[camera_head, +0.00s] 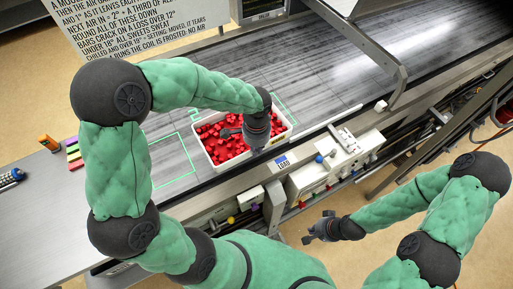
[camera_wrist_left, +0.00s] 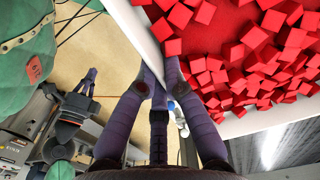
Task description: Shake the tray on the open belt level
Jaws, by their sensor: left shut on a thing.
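The white tray (camera_head: 216,166) holds many small red cubes (camera_head: 222,148) and sits on the grey belt by its near edge. Its white wall (camera_wrist_left: 137,30) also shows in the left wrist view, with the cubes heaped unevenly and some red floor bare. My left gripper (camera_head: 256,142) is over the tray's near right side. In the left wrist view its fingers (camera_wrist_left: 157,78) straddle the wall and are shut on it. My right gripper (camera_head: 315,232) is open and empty, off the belt over the floor.
Green outlines (camera_head: 172,160) mark the belt beside the tray. A hood edge (camera_head: 375,45) crosses the belt at right. A control box (camera_head: 335,160) and a LOAD label (camera_head: 284,162) line the near side. Coloured blocks (camera_head: 73,154) lie at far left.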

